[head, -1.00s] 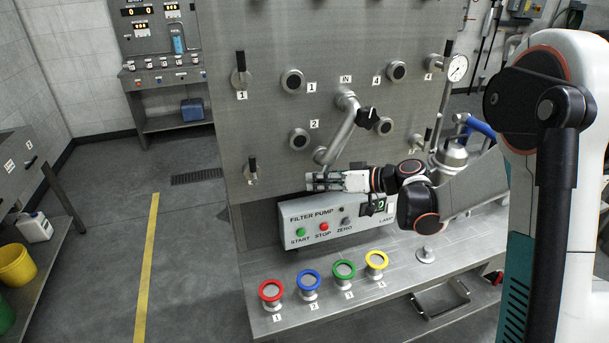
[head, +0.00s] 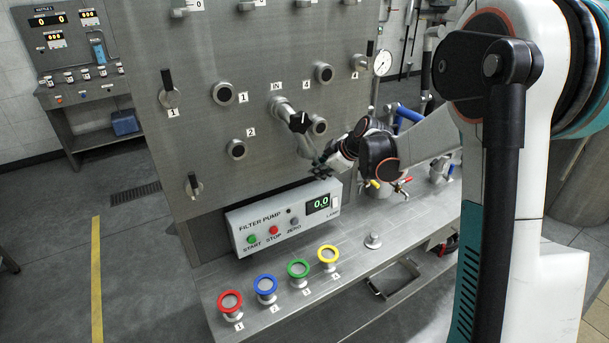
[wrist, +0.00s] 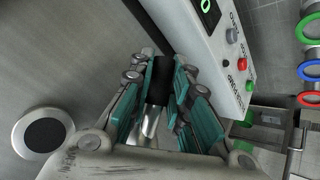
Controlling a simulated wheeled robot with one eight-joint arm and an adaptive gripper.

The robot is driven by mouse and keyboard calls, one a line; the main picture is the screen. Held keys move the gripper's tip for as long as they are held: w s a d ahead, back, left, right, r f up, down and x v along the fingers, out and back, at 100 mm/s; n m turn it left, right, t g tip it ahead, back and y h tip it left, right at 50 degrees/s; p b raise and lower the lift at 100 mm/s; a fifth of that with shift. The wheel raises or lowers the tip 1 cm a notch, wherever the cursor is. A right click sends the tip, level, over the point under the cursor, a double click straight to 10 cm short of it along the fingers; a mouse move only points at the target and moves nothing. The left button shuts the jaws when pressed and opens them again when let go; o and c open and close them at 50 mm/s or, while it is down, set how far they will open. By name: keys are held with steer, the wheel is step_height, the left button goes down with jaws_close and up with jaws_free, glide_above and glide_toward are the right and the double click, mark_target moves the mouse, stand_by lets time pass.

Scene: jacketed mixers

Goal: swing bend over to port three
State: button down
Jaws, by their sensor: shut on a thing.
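The filter pump box (head: 285,220) juts out just below my gripper. Port one (head: 225,93), port two (head: 236,149) and port four (head: 323,72) are on the same panel. Coloured rings (head: 298,268) stand on the bench. Small red and yellow valves (head: 400,185) lie right of my wrist.

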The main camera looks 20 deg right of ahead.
steer(key=w+d+r+n+t+h+p, duration=0.1)
steer(key=w+d+r+n+h+p, duration=0.1)
steer(key=d+r+h, duration=0.2)
steer(key=shift+d+r+t, duration=0.3)
steer(key=shift+d+r, duration=1.15)
steer(key=shift+d, duration=0.4)
steer(key=shift+w, duration=0.1)
steer(key=c, duration=1.5)
jaws_free()
steer(key=v, duration=1.2)
steer(key=shift+a, duration=0.2)
